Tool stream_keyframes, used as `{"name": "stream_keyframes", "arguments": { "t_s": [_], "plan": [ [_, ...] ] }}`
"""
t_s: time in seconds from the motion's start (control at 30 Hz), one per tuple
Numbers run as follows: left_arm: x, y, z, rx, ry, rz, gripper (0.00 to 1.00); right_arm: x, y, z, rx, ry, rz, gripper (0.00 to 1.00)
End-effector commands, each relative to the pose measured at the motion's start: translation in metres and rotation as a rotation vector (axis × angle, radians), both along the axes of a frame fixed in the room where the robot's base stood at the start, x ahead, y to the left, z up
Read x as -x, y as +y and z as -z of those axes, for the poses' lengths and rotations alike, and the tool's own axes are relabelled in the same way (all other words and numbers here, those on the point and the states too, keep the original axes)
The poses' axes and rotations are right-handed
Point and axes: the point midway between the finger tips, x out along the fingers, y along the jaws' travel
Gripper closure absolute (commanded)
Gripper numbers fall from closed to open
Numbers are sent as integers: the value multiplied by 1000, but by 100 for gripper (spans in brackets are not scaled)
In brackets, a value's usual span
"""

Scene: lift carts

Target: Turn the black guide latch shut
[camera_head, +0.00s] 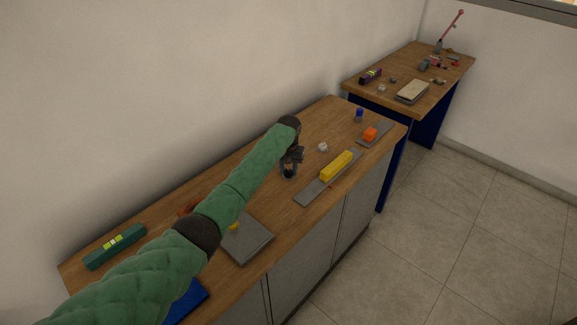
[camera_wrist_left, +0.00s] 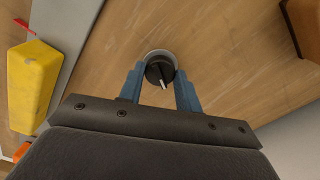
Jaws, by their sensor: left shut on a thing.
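The black guide latch (camera_wrist_left: 157,73) is a small round black knob with a pale pointer, set in a light grey ring on the wooden bench top. In the left wrist view the pointer slants down and slightly right. The two blue-grey fingers of my left gripper (camera_wrist_left: 160,84) reach down on either side of the knob and are shut on it. In the head view my left gripper (camera_head: 289,174) is low over the bench, left of the yellow block, and largely hides the latch. My right gripper is not in view.
A yellow block (camera_head: 336,166) lies on a long grey plate (camera_head: 312,192). An orange block (camera_head: 370,134), a blue cylinder (camera_head: 359,115) and a small whitish piece (camera_head: 323,147) stand nearby. A green level (camera_head: 115,246) lies far left. A second table (camera_head: 423,98) holds various items.

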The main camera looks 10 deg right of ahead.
Motion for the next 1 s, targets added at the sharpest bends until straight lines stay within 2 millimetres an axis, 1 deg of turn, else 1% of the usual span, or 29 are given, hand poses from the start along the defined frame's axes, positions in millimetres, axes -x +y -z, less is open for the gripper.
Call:
{"name": "stream_keyframes", "arguments": {
  "t_s": [0.03,0.2,0.43,0.7,1.0],
  "plan": [
    [0,-1,-4,3,-1,-42,89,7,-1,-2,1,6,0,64],
    [-1,-1,-4,3,-2,-193,89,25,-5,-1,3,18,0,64],
    [-1,-1,-4,3,-3,-358,89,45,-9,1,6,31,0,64],
    [-2,0,-3,2,-5,-473,89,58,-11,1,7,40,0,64],
    [-2,0,-3,2,-5,-513,89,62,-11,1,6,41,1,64]
  ]
}}
